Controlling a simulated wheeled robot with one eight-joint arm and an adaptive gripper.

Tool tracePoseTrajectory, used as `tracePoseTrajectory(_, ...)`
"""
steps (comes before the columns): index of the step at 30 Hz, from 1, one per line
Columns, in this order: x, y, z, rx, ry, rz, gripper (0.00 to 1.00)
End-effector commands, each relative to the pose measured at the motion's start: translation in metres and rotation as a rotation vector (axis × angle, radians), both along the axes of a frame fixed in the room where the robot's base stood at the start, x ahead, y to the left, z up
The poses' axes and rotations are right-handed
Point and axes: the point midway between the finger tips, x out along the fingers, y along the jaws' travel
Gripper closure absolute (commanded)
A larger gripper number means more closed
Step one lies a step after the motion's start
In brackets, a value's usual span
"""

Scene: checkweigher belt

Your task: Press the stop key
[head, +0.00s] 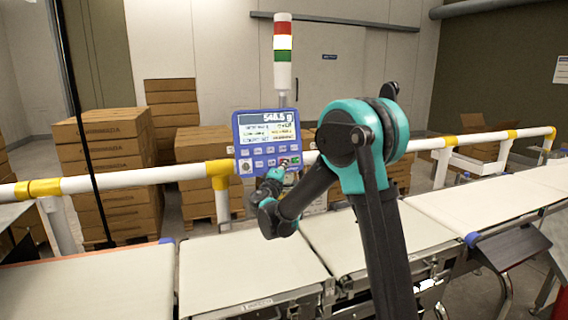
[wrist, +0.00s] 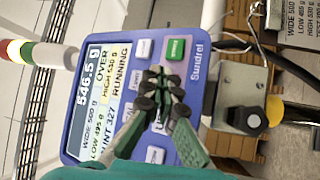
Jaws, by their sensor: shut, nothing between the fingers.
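The blue control panel (head: 267,142) stands behind the belts, its screen reading 546.5 g. In the wrist view the panel (wrist: 195,77) appears turned on its side, its screen (wrist: 103,90) showing OVER and RUNNING. A green key (wrist: 176,48) shows near its edge. A small red patch (head: 283,161), likely the stop key, shows in the lower key row in the head view. My gripper (head: 276,173) is shut and empty, close in front of the lower keys. In the wrist view its fingertips (wrist: 162,84) cover the keys beside the green one. I cannot tell whether they touch.
A white and yellow rail (head: 120,180) runs behind the belts (head: 245,268). A red, white and green signal tower (head: 282,55) rises above the panel. Stacked cartons (head: 110,165) stand behind the rail. A grey box with a yellow round piece (wrist: 274,109) sits beside the panel.

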Motion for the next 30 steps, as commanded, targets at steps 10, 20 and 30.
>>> tracePoseTrajectory(10,0.0034,0.0014,-0.0009,0.000,0.000,0.000,1.00)
tracePoseTrajectory(20,0.0051,0.0021,-0.0015,0.000,0.000,0.000,1.00)
tracePoseTrajectory(30,0.0085,0.0035,-0.0025,0.000,0.000,0.000,1.00)
